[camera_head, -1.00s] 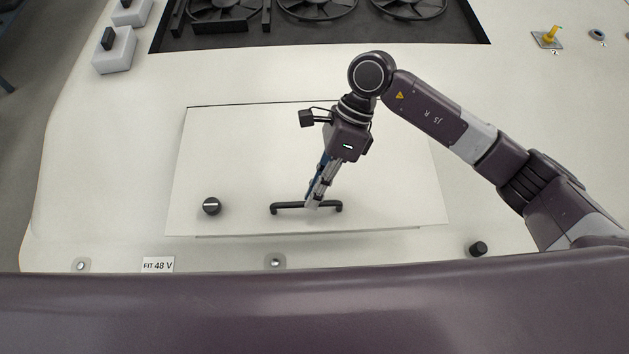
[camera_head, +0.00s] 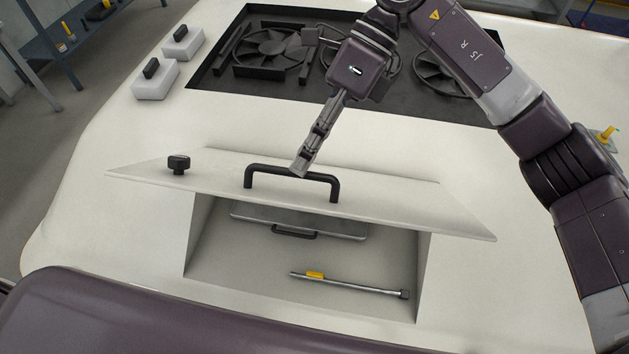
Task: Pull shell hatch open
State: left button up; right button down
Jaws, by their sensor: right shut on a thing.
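The shell hatch (camera_head: 400,203) is a white panel, now tilted up with its front edge raised. It bears a black bar handle (camera_head: 262,168) and a black knob (camera_head: 179,164) to the left. My right gripper (camera_head: 300,170) is shut on the handle's crossbar, coming from above and behind. Under the hatch, a recess (camera_head: 235,265) shows, its rear partly hidden by the panel. My left gripper is out of view.
In the recess lie a grey case (camera_head: 340,229) with a dark handle and a metal rod tool (camera_head: 365,288) with a yellow band. Behind the hatch is a dark bay with fans (camera_head: 268,50). Two white blocks with black tops (camera_head: 155,82) stand at the back left.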

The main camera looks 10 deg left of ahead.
jog(key=shift+w+d+f, duration=0.15)
jog(key=shift+w, duration=0.35)
jog(key=shift+w+d+f, duration=0.1)
jog(key=shift+w, duration=0.4)
jog(key=c, duration=2.2)
grip_release()
jog(key=shift+w+a+f, duration=0.1)
jog(key=shift+w, duration=0.1)
jog(key=shift+o, duration=0.9)
jog(key=shift+w+f, duration=0.1)
jog(key=shift+w, duration=0.35)
jog(key=shift+s, duration=0.25)
jog(key=v, duration=1.2)
jog(key=shift+s+a+r, duration=0.2)
jog(key=shift+r, duration=0.25)
jog(key=shift+s, duration=0.1)
